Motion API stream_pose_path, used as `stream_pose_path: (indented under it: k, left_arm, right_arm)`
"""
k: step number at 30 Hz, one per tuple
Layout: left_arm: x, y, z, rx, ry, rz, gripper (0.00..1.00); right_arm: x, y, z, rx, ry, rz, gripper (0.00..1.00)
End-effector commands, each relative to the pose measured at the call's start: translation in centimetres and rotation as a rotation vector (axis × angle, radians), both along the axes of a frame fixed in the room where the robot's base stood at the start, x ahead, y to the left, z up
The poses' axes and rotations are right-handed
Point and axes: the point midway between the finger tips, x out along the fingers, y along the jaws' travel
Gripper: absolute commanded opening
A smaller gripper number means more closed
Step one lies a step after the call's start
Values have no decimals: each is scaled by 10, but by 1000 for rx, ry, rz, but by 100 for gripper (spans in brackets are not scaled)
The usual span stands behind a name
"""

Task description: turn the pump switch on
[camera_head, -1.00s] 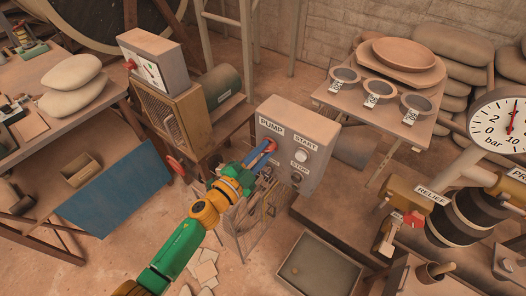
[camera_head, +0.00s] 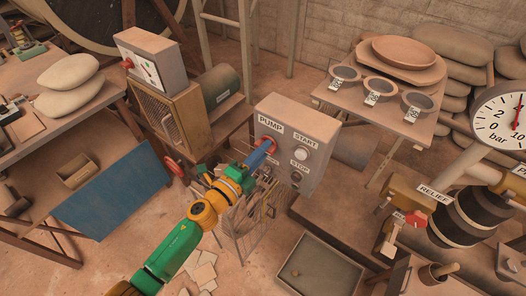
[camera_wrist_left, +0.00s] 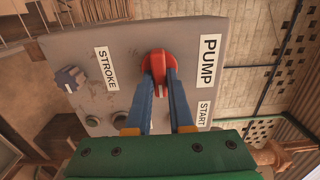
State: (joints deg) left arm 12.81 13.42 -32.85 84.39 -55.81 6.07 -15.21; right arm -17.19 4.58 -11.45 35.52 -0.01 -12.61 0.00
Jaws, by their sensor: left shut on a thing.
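The pump control box (camera_head: 308,136) is a grey box with PUMP, START and STOP labels. The red pump switch (camera_head: 269,141) sits on its front face under the PUMP label. In the left wrist view the red switch (camera_wrist_left: 158,66) lies between the two blue fingertips beside the PUMP label. My left gripper (camera_head: 266,148) is at the box front, shut on the red switch handle. In the left wrist view the gripper (camera_wrist_left: 161,80) covers the lower part of the handle. My right gripper is not in view.
The START button (camera_head: 302,153) and STOP button (camera_head: 296,177) sit right of the switch. In the left wrist view a dark knob (camera_wrist_left: 70,79) is near the STROKE label. A wire basket (camera_head: 240,228) and tray (camera_head: 320,268) stand below.

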Motion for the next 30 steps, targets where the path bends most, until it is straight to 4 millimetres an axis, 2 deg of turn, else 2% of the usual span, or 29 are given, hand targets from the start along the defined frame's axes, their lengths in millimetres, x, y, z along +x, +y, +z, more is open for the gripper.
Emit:
stream_pose_path:
  k: [18, 19, 21, 22, 30]
  left_arm:
    - [0, 0, 0, 28, -21, 0, 0]
    - [0, 0, 0, 28, -21, 0, 28]
    - [0, 0, 0, 28, -20, 0, 47]
    - [0, 0, 0, 28, -20, 0, 50]
    - [-1, 1, 0, 27, -19, 0, 50]
  right_arm:
    - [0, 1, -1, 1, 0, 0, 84]
    - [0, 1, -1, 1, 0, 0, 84]
    - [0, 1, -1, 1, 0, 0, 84]
    - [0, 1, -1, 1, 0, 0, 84]
    - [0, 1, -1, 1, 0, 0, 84]
